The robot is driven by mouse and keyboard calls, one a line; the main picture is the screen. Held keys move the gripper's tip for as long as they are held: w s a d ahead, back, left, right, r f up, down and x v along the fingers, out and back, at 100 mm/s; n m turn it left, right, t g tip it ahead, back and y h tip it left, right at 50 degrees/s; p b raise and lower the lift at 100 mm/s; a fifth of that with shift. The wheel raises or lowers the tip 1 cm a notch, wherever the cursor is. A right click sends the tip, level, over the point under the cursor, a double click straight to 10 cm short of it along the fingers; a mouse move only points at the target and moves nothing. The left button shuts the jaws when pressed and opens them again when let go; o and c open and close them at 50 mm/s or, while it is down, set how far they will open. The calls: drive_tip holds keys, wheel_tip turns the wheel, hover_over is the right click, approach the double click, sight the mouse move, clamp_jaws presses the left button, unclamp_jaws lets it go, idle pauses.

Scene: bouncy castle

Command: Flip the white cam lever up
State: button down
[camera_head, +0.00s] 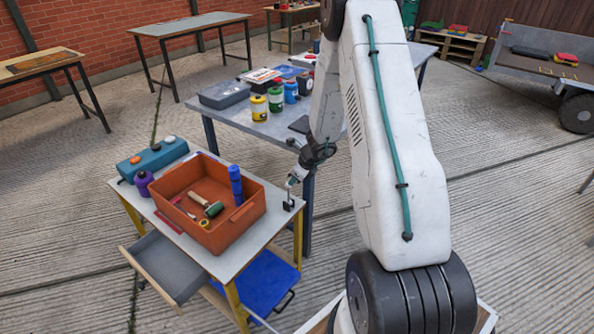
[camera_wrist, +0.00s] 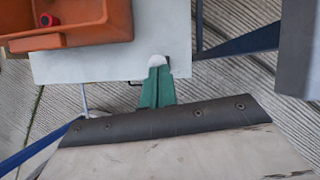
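The white cam lever (camera_wrist: 157,60) shows as a small rounded white end at the edge of the light work table in the wrist view. My gripper (camera_wrist: 158,70) has two green fingers lying side by side with only a thin seam between them. Their tips meet the lever's near end; I cannot tell whether they pinch it or only touch it. In the head view my gripper (camera_head: 293,178) points down at the table's right corner, just above a small black clamp (camera_head: 289,205). The lever is too small there to make out clearly.
A grey drawer (camera_head: 166,265) stands open below. A second table (camera_head: 225,112) with paint jars stands close behind my gripper. Open concrete lies to the left.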

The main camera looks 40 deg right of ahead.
drive_tip(key=w+v, duration=0.1)
drive_tip(key=v, duration=1)
drive_tip(key=shift+w+d+r, duration=0.15)
drive_tip(key=shift+w+r, duration=0.05)
drive_tip(key=shift+r, duration=0.4)
